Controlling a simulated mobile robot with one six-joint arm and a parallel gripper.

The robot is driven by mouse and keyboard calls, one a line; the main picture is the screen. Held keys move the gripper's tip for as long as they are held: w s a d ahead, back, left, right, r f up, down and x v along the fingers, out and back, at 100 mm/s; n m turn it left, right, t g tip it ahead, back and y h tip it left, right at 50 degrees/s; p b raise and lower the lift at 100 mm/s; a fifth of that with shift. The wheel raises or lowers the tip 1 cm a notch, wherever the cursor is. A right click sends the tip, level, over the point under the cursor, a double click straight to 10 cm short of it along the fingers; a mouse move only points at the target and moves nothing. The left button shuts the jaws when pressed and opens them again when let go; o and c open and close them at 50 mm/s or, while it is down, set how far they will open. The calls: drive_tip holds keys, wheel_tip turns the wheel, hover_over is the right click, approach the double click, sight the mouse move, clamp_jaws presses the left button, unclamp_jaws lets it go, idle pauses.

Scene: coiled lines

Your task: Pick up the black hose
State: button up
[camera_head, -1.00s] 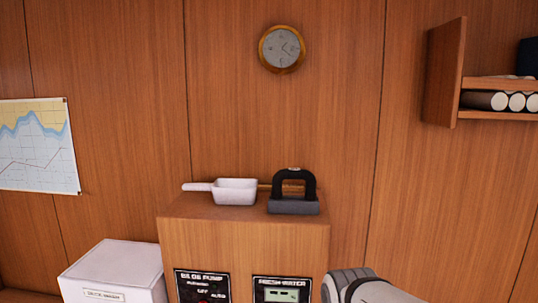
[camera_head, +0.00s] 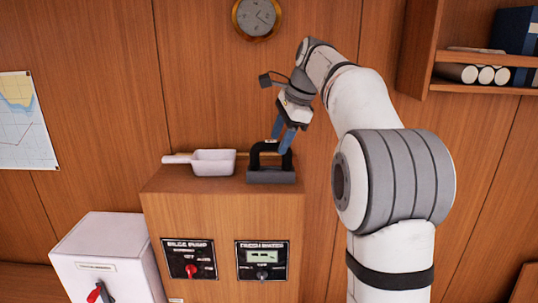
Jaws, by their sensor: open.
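I see no plain black hose in view. The closest match is a black arch-shaped thing (camera_head: 256,158) on a dark grey block, standing at the right of the wooden cabinet top (camera_head: 165,181); I cannot tell whether it is the hose. My gripper (camera_head: 281,139) comes down from the upper right with its blue fingers pointing down. It is open and seems empty. Its fingertips are near the top right of the black arch and overlap it in the picture. I cannot tell whether they touch it.
A white scoop (camera_head: 214,163) lies left of the black arch. The cabinet front has a bilge pump panel (camera_head: 189,258) and a second panel (camera_head: 262,261). A white box (camera_head: 105,245) with a red-handled switch stands left. A wall shelf (camera_head: 470,88) with white rolls is at upper right.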

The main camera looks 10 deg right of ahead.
sight(271, 146)
drive_tip(key=w+m, duration=0.1)
drive_tip(key=w+r, duration=0.1)
drive_tip(key=w+d+r+m, duration=0.1)
drive_tip(key=shift+w+r+m+y, duration=0.1)
drive_tip(key=shift+w+m+y, duration=0.2)
drive_tip(key=shift+w, duration=0.05)
drive_tip(key=shift+x, duration=3.85)
drive_tip(key=shift+s, duration=0.1)
drive_tip(key=shift+c, duration=0.4)
clamp_jaws()
